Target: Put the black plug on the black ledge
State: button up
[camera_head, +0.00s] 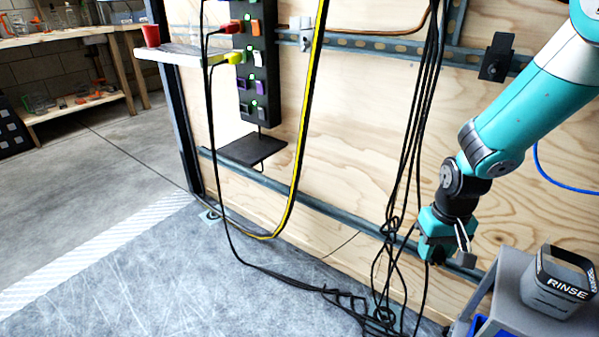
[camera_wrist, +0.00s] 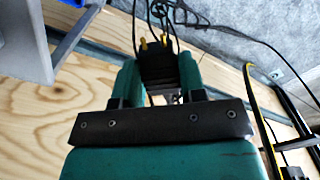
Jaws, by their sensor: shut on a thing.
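The black plug (camera_wrist: 158,66), with yellow prongs and a cord, sits between the two teal fingers of my gripper (camera_wrist: 157,75) in the wrist view. My gripper is shut on it. In the head view my gripper (camera_head: 443,250) hangs at the right, low in front of the plywood wall, and the plug cannot be made out there. The black ledge (camera_head: 253,149) is a small flat shelf on the wall, below the black socket strip. It is well to the left of my gripper and higher in the picture. Nothing lies on it.
The socket strip (camera_head: 256,70) holds a red plug (camera_head: 228,28) and a yellow plug (camera_head: 234,58). Black cables (camera_head: 405,150) hang between my gripper and the ledge, with a yellow-black cord (camera_head: 301,140) nearer the ledge. A grey cart (camera_head: 508,300) with a RINSE container (camera_head: 560,284) stands lower right.

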aim_at(252, 152)
jog(key=u, duration=0.8)
jog(key=i, duration=1)
jog(key=z, duration=0.05)
